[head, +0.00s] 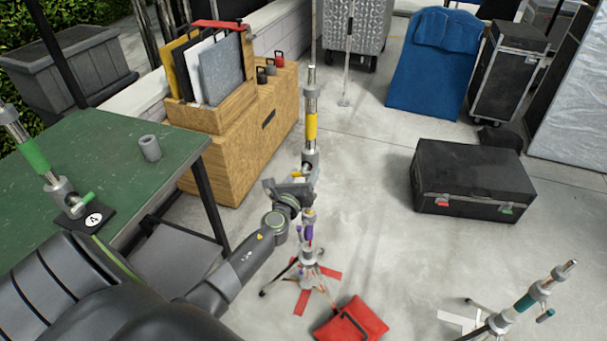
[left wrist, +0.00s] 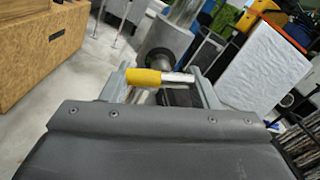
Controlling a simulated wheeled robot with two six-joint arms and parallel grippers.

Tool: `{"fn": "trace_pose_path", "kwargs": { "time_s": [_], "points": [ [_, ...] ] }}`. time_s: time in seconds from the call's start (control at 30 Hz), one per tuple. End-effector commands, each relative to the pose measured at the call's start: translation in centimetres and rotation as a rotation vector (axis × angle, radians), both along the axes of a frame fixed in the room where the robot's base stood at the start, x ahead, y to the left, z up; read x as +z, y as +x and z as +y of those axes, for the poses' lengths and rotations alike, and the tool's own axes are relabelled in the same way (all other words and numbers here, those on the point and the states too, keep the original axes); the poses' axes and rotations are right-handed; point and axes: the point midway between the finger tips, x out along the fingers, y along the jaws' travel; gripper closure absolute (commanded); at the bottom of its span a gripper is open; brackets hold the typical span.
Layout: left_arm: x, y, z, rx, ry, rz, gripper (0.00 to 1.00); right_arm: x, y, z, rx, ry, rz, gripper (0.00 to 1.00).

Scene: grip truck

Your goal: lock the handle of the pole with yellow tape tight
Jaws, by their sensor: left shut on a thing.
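The pole with yellow tape (head: 311,125) stands upright in the middle of the head view, its metal shaft rising above and below the tape band. My left gripper (head: 300,183) is at the pole's collar just below the tape. In the left wrist view, a yellow handle (left wrist: 143,77) with a bare metal end lies crosswise at the fingers of my left gripper (left wrist: 160,85), which is shut on it. The gripper partly hides the collar in the head view. My right gripper is not in view.
A sandbag (head: 352,320) lies by the stand's feet. A green table (head: 100,150) holds a green-taped pole (head: 35,155). A teal-taped pole (head: 524,303) stands at lower right. A black case (head: 475,178) sits on the floor; open floor lies between.

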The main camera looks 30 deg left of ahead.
Motion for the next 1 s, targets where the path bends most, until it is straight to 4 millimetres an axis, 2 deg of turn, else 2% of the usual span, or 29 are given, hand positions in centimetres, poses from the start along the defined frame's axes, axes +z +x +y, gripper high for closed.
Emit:
{"fn": "trace_pose_path", "kwargs": {
  "time_s": [0.4,0.97,1.0],
  "points": [
    [0.10,0.03,0.06,0.000,0.190,0.043,0.68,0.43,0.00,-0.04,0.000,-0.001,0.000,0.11],
    [0.11,0.03,0.09,-0.001,0.216,0.049,0.68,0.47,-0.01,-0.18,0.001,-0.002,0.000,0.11],
    [0.11,0.03,0.09,0.000,0.215,0.049,0.42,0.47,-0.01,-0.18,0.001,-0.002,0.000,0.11]
  ]
}}
